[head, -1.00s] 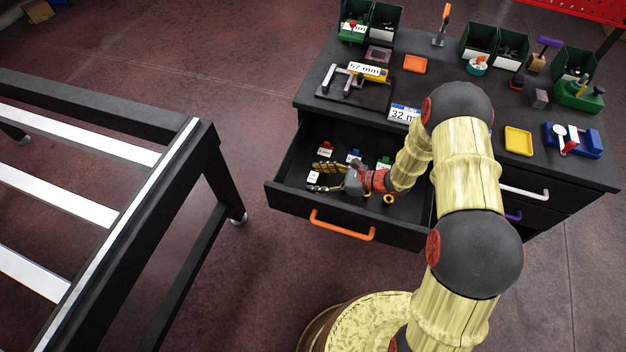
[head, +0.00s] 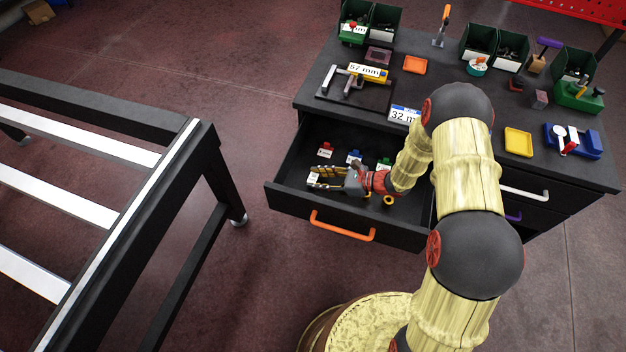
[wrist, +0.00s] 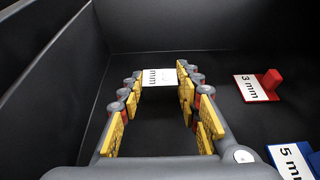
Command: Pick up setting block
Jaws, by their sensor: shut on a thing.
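My gripper (head: 322,177) reaches into the open drawer (head: 288,190) from the right. In the wrist view its yellow-padded fingers (wrist: 160,80) are shut on a small setting block (wrist: 159,78) with a white label, held at the fingertips. Its label ends in "mm"; the number cannot be read. The block also shows in the head view (head: 314,178), close to the drawer's left side. A red block marked 3 mm (wrist: 271,79) and a blue block marked 5 mm (wrist: 315,160) lie to the right. A green block (head: 385,161) lies farther right.
Drawer walls stand close around my gripper. The orange handle (head: 342,226) is on the drawer front. The cabinet top (head: 455,62) above holds bins, trays and tools. A black frame table (head: 150,200) stands to the left.

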